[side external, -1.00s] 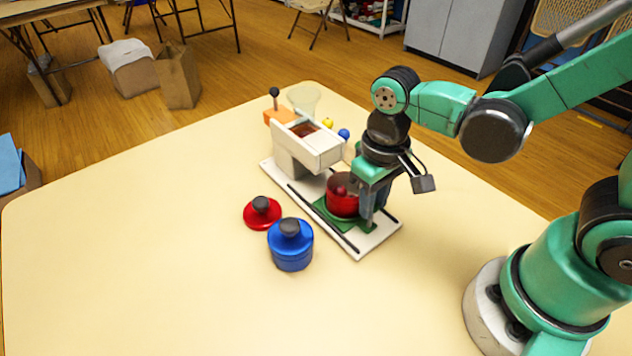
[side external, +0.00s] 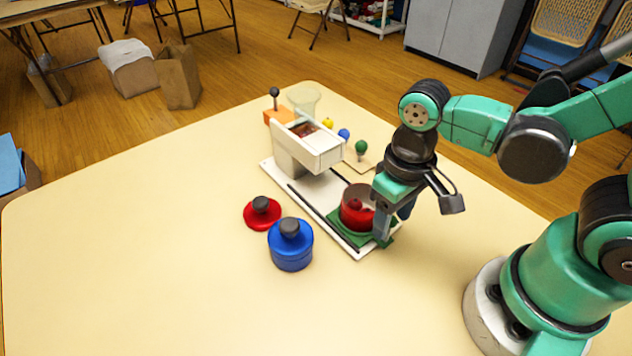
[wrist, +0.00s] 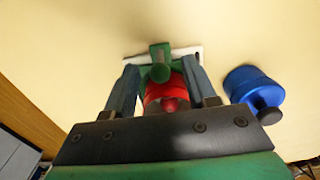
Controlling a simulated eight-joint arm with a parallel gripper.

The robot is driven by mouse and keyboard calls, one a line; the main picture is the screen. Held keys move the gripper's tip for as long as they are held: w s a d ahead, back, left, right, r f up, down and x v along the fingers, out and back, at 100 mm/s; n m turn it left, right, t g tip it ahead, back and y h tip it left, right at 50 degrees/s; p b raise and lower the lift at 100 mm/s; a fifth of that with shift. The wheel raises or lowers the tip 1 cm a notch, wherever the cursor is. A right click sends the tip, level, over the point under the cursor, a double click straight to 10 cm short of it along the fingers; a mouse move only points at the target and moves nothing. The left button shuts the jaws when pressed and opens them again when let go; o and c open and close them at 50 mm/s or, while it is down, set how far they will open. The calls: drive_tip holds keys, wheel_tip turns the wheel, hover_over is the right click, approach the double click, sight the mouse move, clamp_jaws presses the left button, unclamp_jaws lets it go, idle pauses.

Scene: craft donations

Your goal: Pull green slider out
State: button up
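The green slider (side external: 342,228) is a flat green plate at the near right end of a white base (side external: 318,200). It sticks out a little past the base's end. A red pot (side external: 356,207) with a red ball-like piece in it stands on the slider. My gripper (side external: 381,238) is down at the slider's outer end, pointing downward. In the wrist view my gripper (wrist: 159,66) has its fingers on either side of the slider's green knobbed part (wrist: 160,66), with the red pot (wrist: 165,92) showing between them. The exact finger contact is partly hidden.
A blue lidded pot (side external: 290,245) and a red lid (side external: 262,212) stand left of the base. A white housing (side external: 308,150) rises at the base's far end. Small coloured balls, including a green one (side external: 361,147), are behind. The near table is clear.

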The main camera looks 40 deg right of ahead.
drive_tip(key=shift+r, duration=3.75)
